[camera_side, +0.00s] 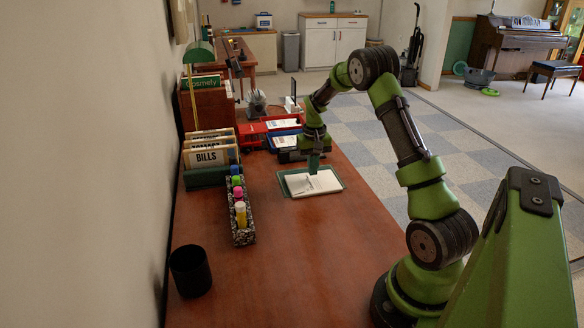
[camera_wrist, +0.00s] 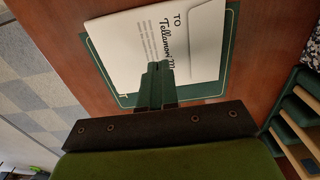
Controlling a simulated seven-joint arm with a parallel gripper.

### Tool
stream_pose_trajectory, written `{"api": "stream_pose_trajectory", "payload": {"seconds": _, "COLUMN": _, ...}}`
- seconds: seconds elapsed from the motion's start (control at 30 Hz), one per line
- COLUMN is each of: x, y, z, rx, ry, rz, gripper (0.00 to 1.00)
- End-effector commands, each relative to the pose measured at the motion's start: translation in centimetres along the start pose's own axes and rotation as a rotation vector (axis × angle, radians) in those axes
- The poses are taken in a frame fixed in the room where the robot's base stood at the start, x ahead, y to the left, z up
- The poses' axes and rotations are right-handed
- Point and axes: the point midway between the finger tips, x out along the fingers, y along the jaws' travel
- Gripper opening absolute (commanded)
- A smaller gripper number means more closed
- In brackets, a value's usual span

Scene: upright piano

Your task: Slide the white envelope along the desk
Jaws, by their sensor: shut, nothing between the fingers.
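The white envelope (camera_side: 312,183) lies flat on a dark green mat (camera_side: 338,177) on the reddish-brown desk (camera_side: 300,255). In the wrist view the envelope (camera_wrist: 198,51) shows printed address text and a flap edge, and the mat (camera_wrist: 231,22) borders it. My gripper (camera_side: 313,172) points down over the envelope with its fingers together and empty. In the wrist view the gripper (camera_wrist: 159,70) covers part of the envelope near its edge. The fingertips look very close to the paper; I cannot tell whether they touch it.
A file holder with a BILLS card (camera_side: 210,158) and a speckled box of markers (camera_side: 241,218) stand left of the mat. A black cup (camera_side: 190,271) is at the near left. Red and blue trays (camera_side: 284,138) stand behind. The desk's near middle is clear.

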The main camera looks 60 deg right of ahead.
Motion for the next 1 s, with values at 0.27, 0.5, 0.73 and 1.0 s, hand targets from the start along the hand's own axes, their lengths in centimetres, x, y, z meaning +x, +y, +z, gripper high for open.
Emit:
{"api": "stream_pose_trajectory", "payload": {"seconds": 0.27, "x": -2.4, "y": -0.1, "z": -0.1, "rx": 0.000, "ry": 0.003, "rz": -0.001, "gripper": 0.00}}
{"api": "stream_pose_trajectory", "payload": {"seconds": 0.5, "x": -4.1, "y": 0.0, "z": 0.0, "rx": 0.000, "ry": 0.002, "rz": 0.000, "gripper": 0.00}}
{"api": "stream_pose_trajectory", "payload": {"seconds": 0.73, "x": -4.5, "y": 0.0, "z": 0.0, "rx": 0.001, "ry": 0.002, "rz": 0.000, "gripper": 0.00}}
{"api": "stream_pose_trajectory", "payload": {"seconds": 1.0, "x": -3.7, "y": 0.0, "z": 0.5, "rx": 0.028, "ry": -0.004, "rz": -0.001, "gripper": 0.00}}
